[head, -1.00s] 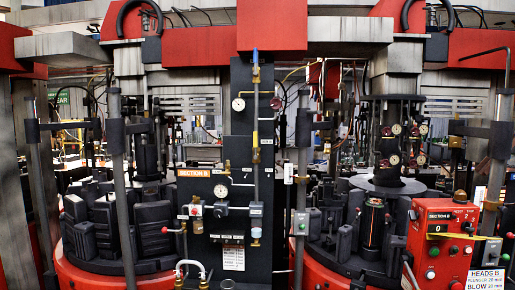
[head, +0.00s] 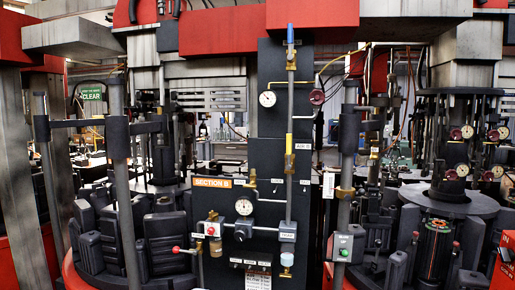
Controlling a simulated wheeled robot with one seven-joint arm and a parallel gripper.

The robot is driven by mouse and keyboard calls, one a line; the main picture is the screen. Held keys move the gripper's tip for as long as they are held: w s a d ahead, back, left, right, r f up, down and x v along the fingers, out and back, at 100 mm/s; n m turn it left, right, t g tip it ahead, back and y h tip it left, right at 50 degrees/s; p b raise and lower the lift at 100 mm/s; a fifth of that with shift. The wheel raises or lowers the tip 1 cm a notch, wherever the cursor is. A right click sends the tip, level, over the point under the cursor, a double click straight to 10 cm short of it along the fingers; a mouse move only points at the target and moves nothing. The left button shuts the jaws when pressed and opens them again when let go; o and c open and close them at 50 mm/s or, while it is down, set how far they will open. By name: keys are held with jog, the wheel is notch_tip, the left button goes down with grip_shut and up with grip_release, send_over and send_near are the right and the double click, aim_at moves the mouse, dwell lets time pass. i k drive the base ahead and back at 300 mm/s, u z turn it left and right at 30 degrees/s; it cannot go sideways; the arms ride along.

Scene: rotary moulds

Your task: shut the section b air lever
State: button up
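The dark section B panel (head: 265,112) stands in the middle of the head view, with an orange "SECTION B" label (head: 212,182). A vertical pipe runs up its right side. A yellow lever (head: 289,143) on this pipe stands upright, in line with it. A small white tag (head: 303,146) beside it is too small to read surely. A blue lever (head: 290,34) higher on the same pipe is also upright. I cannot tell for sure which lever is the air lever. My gripper is not in view.
Pressure gauges (head: 244,207) and small valves sit on the panel. A red-knobbed lever (head: 178,250) juts out at lower left. Steel posts (head: 124,200) and mould carousels (head: 165,238) flank the panel. A grey switch box (head: 345,247) stands to its right. Red beams cross overhead.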

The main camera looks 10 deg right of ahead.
aim_at(289, 136)
jog(key=z, duration=0.05)
jog(key=i, duration=0.4)
jog(key=z, duration=0.15)
jog(key=k, duration=1.05)
jog(key=u, duration=1)
jog(key=i, duration=0.65)
jog(key=z, duration=0.6)
jog(key=i, duration=0.75)
jog(key=z, duration=0.8)
